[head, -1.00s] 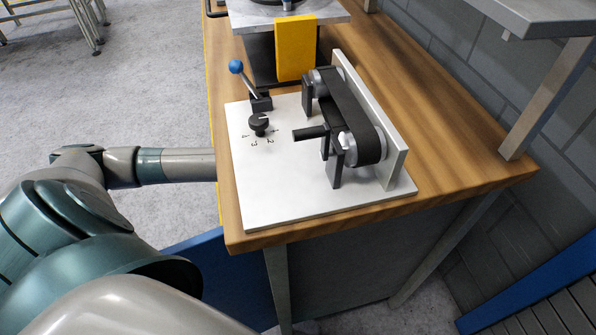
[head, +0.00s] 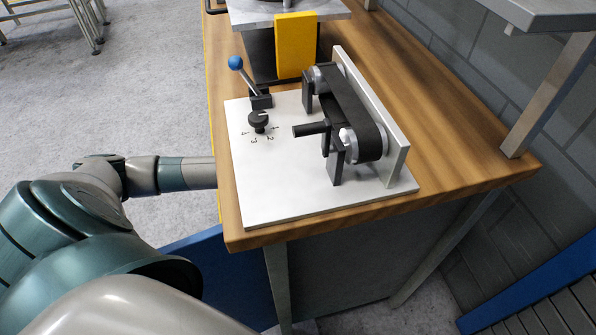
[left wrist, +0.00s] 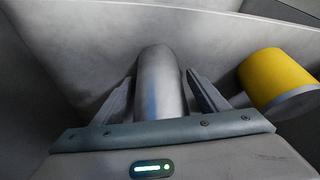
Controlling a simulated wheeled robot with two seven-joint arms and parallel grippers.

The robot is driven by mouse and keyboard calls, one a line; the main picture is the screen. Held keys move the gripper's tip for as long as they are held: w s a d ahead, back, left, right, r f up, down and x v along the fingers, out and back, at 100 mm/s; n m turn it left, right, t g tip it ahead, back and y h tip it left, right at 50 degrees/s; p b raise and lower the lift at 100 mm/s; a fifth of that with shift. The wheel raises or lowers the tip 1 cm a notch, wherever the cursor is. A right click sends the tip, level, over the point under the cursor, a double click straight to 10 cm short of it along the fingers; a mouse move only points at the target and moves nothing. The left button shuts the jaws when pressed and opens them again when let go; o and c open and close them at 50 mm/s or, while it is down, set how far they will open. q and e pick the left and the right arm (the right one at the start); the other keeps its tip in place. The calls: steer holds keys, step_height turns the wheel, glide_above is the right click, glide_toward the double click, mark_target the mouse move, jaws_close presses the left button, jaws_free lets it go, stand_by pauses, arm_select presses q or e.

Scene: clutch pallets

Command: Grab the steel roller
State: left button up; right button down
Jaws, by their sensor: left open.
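The steel roller (left wrist: 160,85), a smooth grey cylinder with a rounded end, shows in the middle of the left wrist view. My left gripper (left wrist: 159,77) is open, with one finger on each side of the roller. Small gaps seem to show between fingers and roller; contact is not clear. In the head view my left arm reaches to the bench's left edge, and the bench hides its gripper and the roller. My right gripper is in neither view.
A yellow cylinder (left wrist: 275,77) lies close by the right finger in the left wrist view. On the wooden bench (head: 440,165) stands a white plate (head: 285,195) with a belt unit (head: 355,120), a black knob (head: 258,120) and a blue-tipped lever (head: 236,63).

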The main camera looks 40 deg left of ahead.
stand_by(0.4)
arm_select(q)
steer(key=c, duration=1.5)
steer(key=shift+o, duration=0.2)
steer(key=shift+r, duration=0.45)
step_height(320, 180, up, 3)
steer(key=shift+w+f+p, duration=0.1)
steer(key=shift+p, duration=0.2)
steer(key=s+a, duration=0.4)
steer(key=s, duration=0.4)
steer(key=s+a, duration=0.4)
steer(key=s, duration=0.4)
steer(key=shift+s+f, duration=0.1)
